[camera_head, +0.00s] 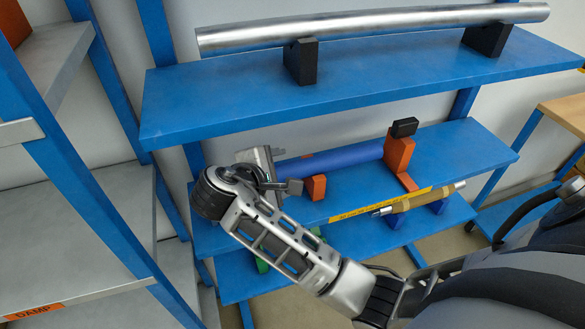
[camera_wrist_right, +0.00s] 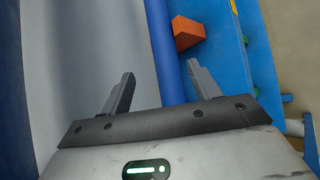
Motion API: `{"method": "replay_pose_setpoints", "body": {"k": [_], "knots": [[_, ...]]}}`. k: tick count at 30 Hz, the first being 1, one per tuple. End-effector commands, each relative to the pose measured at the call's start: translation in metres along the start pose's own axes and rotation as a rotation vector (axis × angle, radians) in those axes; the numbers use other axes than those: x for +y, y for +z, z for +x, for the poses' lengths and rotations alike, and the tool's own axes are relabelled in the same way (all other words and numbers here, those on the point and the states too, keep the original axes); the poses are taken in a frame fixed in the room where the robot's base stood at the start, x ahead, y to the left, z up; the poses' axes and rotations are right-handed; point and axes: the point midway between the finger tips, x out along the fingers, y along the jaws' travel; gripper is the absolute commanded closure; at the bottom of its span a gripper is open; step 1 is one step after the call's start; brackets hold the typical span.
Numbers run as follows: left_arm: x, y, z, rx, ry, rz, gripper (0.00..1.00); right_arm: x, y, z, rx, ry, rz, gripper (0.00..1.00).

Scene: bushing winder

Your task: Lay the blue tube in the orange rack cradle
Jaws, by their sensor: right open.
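The blue tube (camera_head: 335,161) runs lengthwise over the middle blue shelf. Its right end meets the tall orange rack upright (camera_head: 398,153), which has a black block on top. A small orange cradle block (camera_head: 315,187) stands at the tube's front side; I cannot tell if the tube rests in it. My right gripper (camera_head: 279,171) is open at the tube's left end, which it hides. In the wrist view the tube (camera_wrist_right: 166,50) passes between the open fingers (camera_wrist_right: 160,72), nearer the right finger, with the orange block (camera_wrist_right: 187,33) beside it. My left gripper is out of view.
A long silver tube (camera_head: 380,24) lies on black supports on the upper shelf (camera_head: 220,100), above the middle shelf (camera_head: 450,150). A tan roller (camera_head: 428,197) sits on blue supports lower down. A grey shelf rack (camera_head: 70,220) stands close on the left.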

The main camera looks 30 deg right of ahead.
Motion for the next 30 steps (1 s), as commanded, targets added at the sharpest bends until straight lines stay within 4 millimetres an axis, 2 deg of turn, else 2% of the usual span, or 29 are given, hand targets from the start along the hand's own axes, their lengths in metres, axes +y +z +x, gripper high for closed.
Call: {"method": "replay_pose_setpoints", "body": {"k": [3, 8, 25, 28, 30], "knots": [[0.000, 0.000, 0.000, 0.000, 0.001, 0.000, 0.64, 0.000, -0.001, -0.020, 0.002, 0.000, 0.001, 0.38], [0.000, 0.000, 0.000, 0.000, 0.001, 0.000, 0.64, 0.000, 0.000, -0.034, 0.000, -0.001, 0.002, 0.38], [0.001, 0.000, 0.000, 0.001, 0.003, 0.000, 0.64, -0.002, 0.000, -0.035, 0.003, -0.004, 0.003, 0.38], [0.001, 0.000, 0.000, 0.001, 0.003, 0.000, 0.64, -0.020, 0.001, -0.028, 0.044, -0.051, 0.039, 0.38], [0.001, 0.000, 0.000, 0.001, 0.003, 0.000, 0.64, -0.047, 0.004, -0.020, 0.104, -0.125, 0.105, 0.38]]}}
